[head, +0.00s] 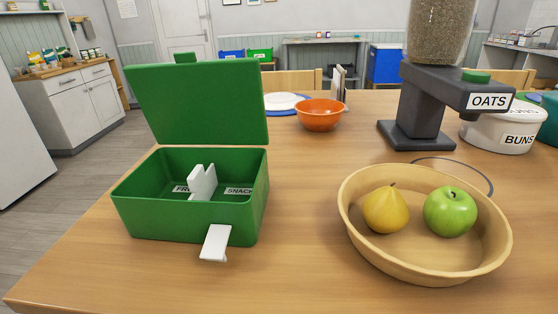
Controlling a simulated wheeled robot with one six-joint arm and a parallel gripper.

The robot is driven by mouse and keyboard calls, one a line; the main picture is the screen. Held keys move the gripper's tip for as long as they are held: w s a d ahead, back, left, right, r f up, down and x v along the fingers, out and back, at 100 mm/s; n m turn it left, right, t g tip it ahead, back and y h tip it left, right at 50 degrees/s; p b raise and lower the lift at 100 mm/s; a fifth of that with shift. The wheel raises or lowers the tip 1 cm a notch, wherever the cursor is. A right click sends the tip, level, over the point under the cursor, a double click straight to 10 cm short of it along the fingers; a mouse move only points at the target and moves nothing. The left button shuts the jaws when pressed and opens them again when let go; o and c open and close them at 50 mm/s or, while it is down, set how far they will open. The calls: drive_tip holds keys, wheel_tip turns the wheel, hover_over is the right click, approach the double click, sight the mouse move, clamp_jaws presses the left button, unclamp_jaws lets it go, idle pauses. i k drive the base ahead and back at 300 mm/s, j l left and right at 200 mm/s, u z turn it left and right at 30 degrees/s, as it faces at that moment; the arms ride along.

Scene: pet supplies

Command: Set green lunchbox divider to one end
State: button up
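The green lunchbox (186,220) stands on the left of the table with its green lid (200,102) raised. A white divider (203,184) with a notched top stands upright inside, near the middle of the box. Label plates inside read "FR…", partly hidden by the divider, and "SNACK", to its right. A white latch tab (215,243) hangs out at the front of the box. My gripper is not in view.
A wooden bowl (425,268) with a yellow pear (386,210) and a green apple (450,212) stands at right. Behind are an orange bowl (320,115), an OATS dispenser (415,100) and a BUNS container (503,132). Bare table (305,165) separates lunchbox and wooden bowl.

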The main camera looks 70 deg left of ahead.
sight(202, 186)
drive_tip(key=k+j+u, duration=0.15)
drive_tip(key=u, duration=1.65)
drive_tip(key=k+j, duration=0.05)
